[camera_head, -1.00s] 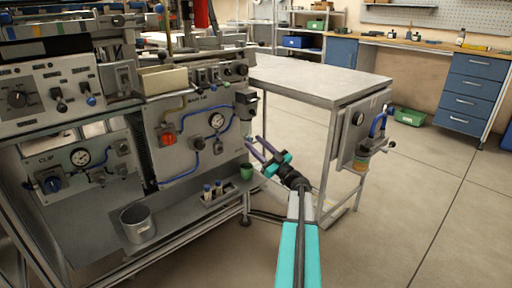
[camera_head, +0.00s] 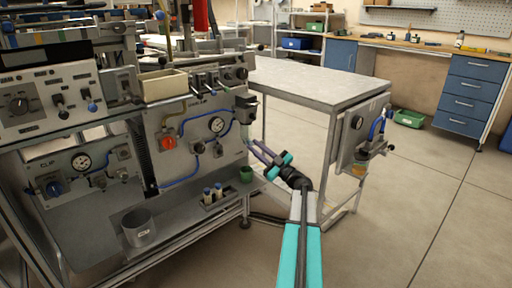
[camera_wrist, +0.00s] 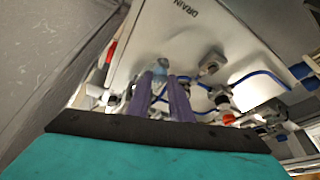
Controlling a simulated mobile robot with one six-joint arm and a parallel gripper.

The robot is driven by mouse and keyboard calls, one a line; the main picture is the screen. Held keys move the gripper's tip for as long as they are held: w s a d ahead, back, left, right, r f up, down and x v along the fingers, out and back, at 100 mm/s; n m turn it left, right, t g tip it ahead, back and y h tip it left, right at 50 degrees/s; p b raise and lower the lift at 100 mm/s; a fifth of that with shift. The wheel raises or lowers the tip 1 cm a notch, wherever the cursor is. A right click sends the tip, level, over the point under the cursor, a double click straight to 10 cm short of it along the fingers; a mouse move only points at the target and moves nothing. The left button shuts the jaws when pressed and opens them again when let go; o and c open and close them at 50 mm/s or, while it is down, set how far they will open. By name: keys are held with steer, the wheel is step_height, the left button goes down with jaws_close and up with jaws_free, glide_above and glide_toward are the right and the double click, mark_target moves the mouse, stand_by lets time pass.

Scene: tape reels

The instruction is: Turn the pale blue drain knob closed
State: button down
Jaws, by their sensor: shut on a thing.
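The pale blue drain knob (camera_wrist: 158,70) shows in the wrist view at the fingertips, below a panel marked DRAIN (camera_wrist: 180,10). My gripper (camera_wrist: 162,80) has its two purple fingers close together on the knob, partly hiding it. In the head view my gripper (camera_head: 254,146) reaches to the right end of the grey bench unit. The knob cannot be made out there.
The grey bench unit (camera_head: 180,180) carries gauges, blue hoses and a red knob (camera_head: 169,143). A green cup (camera_head: 246,174) sits on its lower shelf below the gripper. A metal table (camera_head: 318,82) stands behind my arm.

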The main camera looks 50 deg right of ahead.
steer(key=shift+s+d+n+g+y+p, duration=0.1)
steer(key=shift+n+g+y+p, duration=0.2)
steer(key=shift+n, duration=0.5)
steer(key=shift+d+n+y+p, duration=0.1)
steer(key=shift+n+y, duration=0.3)
steer(key=shift+n, duration=0.4)
steer(key=c, duration=1.6)
jaws_free()
steer(key=shift+a, duration=0.1)
steer(key=p+v, duration=0.3)
steer(key=v, duration=1.1)
steer(key=shift+r+p, duration=0.1)
steer(key=shift+p, duration=0.3)
